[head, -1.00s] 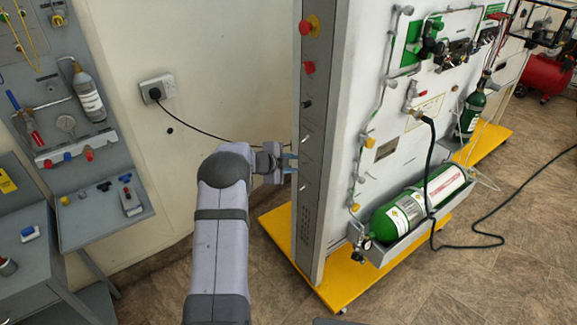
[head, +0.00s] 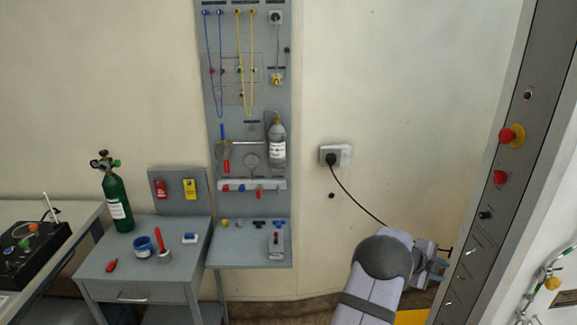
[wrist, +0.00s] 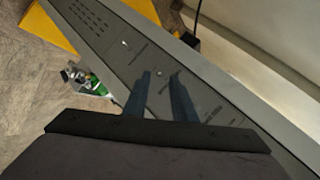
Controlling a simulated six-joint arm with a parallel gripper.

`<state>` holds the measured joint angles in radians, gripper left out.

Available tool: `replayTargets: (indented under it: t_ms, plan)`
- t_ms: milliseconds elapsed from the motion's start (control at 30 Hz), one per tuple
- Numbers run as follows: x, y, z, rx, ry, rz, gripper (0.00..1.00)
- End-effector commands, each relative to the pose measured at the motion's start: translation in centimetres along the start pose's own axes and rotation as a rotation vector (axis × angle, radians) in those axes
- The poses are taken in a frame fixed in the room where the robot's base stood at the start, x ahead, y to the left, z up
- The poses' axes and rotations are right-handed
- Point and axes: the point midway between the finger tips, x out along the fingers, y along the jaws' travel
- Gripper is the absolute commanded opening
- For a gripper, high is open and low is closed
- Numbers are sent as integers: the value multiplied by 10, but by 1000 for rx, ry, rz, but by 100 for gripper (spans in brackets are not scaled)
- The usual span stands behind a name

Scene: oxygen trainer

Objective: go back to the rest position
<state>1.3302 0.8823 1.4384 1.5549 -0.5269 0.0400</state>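My gripper (head: 440,264) is at the lower right in the head view, beside the narrow grey side panel (head: 505,225) of the trainer. In the wrist view, the two dark fingers of my gripper (wrist: 160,78) stand apart with nothing between them. They point at the grey panel face (wrist: 225,110), where small toggle switches show. A gap to the panel seems to remain, but its size is hard to tell. My grey arm comes up from the bottom edge of the head view.
The panel carries a red knob on a yellow ring (head: 507,135) and a red button (head: 500,177). A black cable runs from a wall socket (head: 336,155) behind my arm. At left stand a grey workbench (head: 120,265) and a green cylinder (head: 117,200).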

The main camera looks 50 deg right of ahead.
Motion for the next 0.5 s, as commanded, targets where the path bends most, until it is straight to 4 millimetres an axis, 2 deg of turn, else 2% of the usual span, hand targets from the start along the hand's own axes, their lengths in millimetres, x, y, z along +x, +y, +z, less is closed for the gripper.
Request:
replayTargets:
  t_ms: [167,233,300,367,400,500]
  plan:
    - [-4,-4,48,-103,-192,-31,24]
    - [-11,15,78,-220,-312,-26,24]
    - [-22,50,105,-358,-440,6,24]
    - [-34,87,122,-468,-540,46,24]
    - [-43,111,130,-536,-603,77,24]
    - [-76,170,139,-707,-760,157,24]
